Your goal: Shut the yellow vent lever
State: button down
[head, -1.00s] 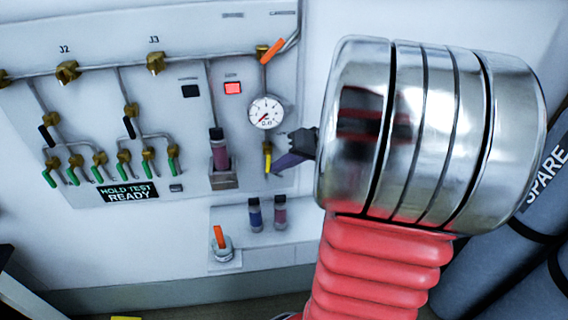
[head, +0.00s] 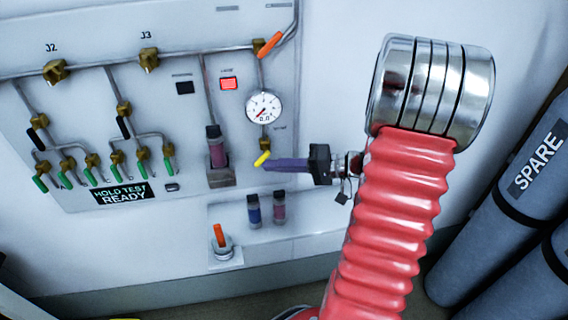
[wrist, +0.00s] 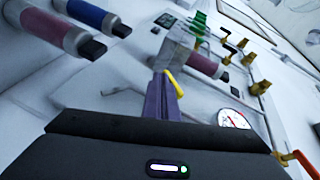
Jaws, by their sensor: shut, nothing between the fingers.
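The yellow vent lever (head: 262,158) sits below the round gauge (head: 263,107) on a brass valve (head: 264,144). It is tilted, its free end pointing down and left. My gripper (head: 267,165) is shut and empty, its purple fingers reaching in from the right. Their tips are right at the lever's lower end, touching or nearly so. In the wrist view the yellow lever (wrist: 175,84) shows just beyond the closed fingertips (wrist: 160,78). The exact contact cannot be told.
A purple cartridge (head: 217,150) in a holder stands left of the lever. Blue (head: 254,210) and pink (head: 279,207) vials stand on a ledge below, with an orange-handled piece (head: 219,237). An orange lever (head: 270,44) is above the gauge. Grey cylinders (head: 510,200) stand at right.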

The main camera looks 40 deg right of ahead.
jog(key=shift+w+a+f+t+y, duration=0.15)
jog(key=shift+w+a+t+y, duration=0.05)
jog(key=shift+t+y, duration=0.1)
jog(key=shift+a, duration=0.1)
jog(key=shift+w+a+f, duration=0.1)
jog(key=shift+w+a, duration=0.15)
jog(key=shift+a, duration=0.1)
dwell(1.3)
jog(key=shift+s+d+f, duration=0.25)
jog(key=shift+d+f, duration=0.15)
jog(key=shift+f, duration=0.35)
jog(key=shift+s+d+f, duration=0.25)
jog(key=shift+d+f, duration=0.25)
jog(key=shift+s+d+f, duration=0.25)
jog(key=shift+d+f, duration=0.2)
jog(key=shift+f, duration=0.05)
jog(key=v, duration=0.9)
jog(key=shift+s+f, duration=0.2)
